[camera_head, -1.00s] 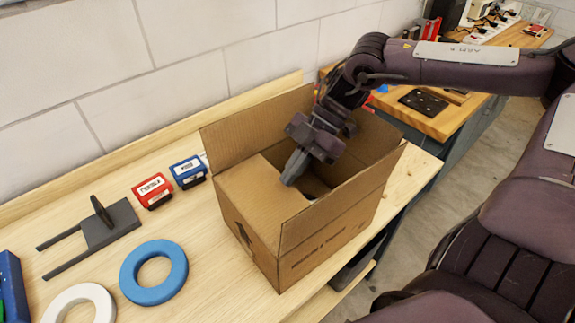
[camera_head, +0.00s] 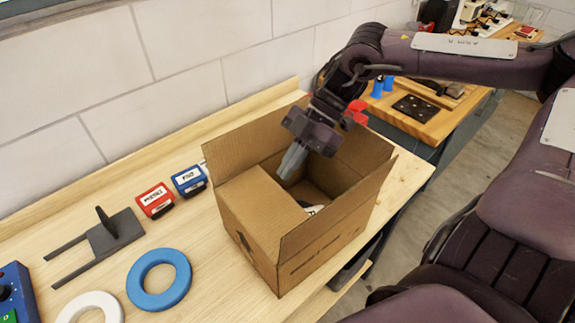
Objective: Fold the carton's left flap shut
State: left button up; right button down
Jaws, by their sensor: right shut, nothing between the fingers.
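The open-topped cardboard carton (camera_head: 318,248) stands on the wooden bench. Its left flap (camera_head: 262,208) lies folded in, roughly level, over the left part of the opening. The back flap (camera_head: 240,143), right flap (camera_head: 368,150) and front flap (camera_head: 335,212) stand up. My right gripper (camera_head: 288,170) is shut and empty, pointing down at the opening beside the left flap's inner edge. I cannot tell whether its tips touch the flap. A small black and white item (camera_head: 312,208) shows partly inside the carton. My left gripper is out of view.
Left of the carton are a blue box (camera_head: 189,180), a red box (camera_head: 155,200), a dark forked stand (camera_head: 110,235), a blue ring (camera_head: 140,285) and a white ring (camera_head: 75,308). A second bench (camera_head: 440,115) stands behind at the right.

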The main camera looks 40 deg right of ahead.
pick_arm(q)
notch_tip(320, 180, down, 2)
jog(key=b, duration=0.3)
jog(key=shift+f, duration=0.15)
pick_arm(e)
jog(key=v, duration=1)
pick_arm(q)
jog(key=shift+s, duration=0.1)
pick_arm(e)
jog(key=shift+s, duration=0.15)
